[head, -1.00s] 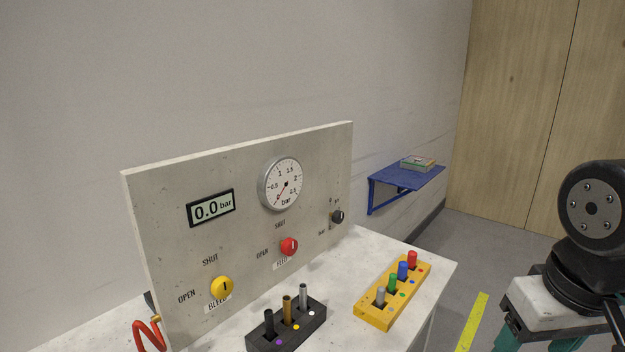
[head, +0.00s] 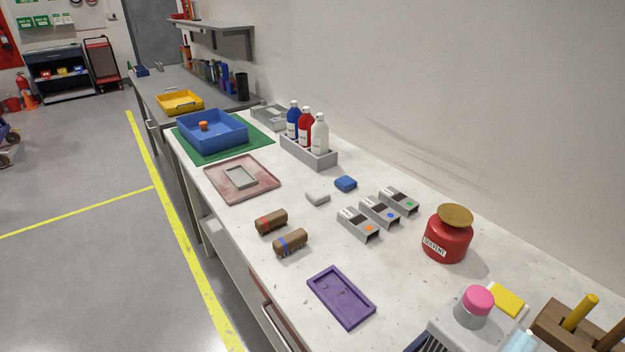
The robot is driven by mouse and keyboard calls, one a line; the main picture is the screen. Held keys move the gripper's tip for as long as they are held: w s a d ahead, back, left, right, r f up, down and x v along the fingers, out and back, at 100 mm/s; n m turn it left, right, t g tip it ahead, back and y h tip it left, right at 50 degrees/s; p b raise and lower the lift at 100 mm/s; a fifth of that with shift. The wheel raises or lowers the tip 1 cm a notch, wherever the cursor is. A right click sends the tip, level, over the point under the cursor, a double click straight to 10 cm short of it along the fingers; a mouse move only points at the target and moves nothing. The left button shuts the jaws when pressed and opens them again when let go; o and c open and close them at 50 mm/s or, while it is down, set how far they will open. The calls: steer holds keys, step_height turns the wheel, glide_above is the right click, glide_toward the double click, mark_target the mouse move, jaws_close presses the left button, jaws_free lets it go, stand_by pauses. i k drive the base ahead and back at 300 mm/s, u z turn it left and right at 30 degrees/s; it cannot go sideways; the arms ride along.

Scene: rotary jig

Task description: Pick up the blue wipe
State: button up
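A small blue folded pad, which looks like the blue wipe (head: 346,184), lies on the pale worktop in the middle of the head view. A whitish pad (head: 317,198) lies just to its left and nearer, apart from it. To its right stand several grey holders with coloured dots (head: 379,211). The wipe's top and near side are in plain sight and nothing covers it. My gripper is not in this view.
A grey caddy (head: 309,154) with blue, red and white bottles stands behind the wipe. A pink tray (head: 242,178) lies left. Bare worktop surrounds the wipe.

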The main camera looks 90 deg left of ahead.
mark_target(345, 182)
steer(key=u, duration=2.65)
